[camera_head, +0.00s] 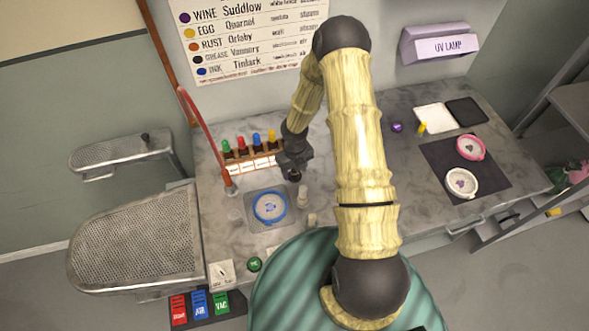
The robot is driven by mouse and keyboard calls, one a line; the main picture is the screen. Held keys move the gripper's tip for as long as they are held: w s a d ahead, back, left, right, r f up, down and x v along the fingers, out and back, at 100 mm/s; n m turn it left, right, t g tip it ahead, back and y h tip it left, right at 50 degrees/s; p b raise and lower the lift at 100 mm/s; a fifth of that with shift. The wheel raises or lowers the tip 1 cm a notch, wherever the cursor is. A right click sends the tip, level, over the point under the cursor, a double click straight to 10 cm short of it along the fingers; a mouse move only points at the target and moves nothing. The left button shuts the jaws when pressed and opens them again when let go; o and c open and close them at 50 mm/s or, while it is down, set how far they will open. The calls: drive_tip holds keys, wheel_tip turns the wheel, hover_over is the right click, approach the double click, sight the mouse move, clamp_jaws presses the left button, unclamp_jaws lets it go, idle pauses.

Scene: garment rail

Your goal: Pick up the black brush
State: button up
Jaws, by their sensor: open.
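I cannot make out the black brush with certainty. A small dark shape (294,176) shows right at the tip of my gripper (292,168); I cannot tell whether it is the brush or part of the gripper. My gripper is open and points down over the worktop, right of the bottle rack and above the blue ring. Two small pale upright pieces, one (302,196) behind the other (311,219), stand just in front of it. My arm hides the middle of the worktop.
A rack (262,164) of bottles with coloured caps stands left of my gripper. A blue ring (269,207) lies on a grey pad. A red hose (205,130) rises at the left. Two perforated boards, one large (135,245), stand further left. A dark mat (433,152) lies right.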

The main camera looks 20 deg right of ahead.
drive_tip(key=c, duration=1.1)
drive_tip(key=shift+o, duration=0.2)
wheel_tip(320, 180, up, 10)
drive_tip(key=shift+r, duration=0.1)
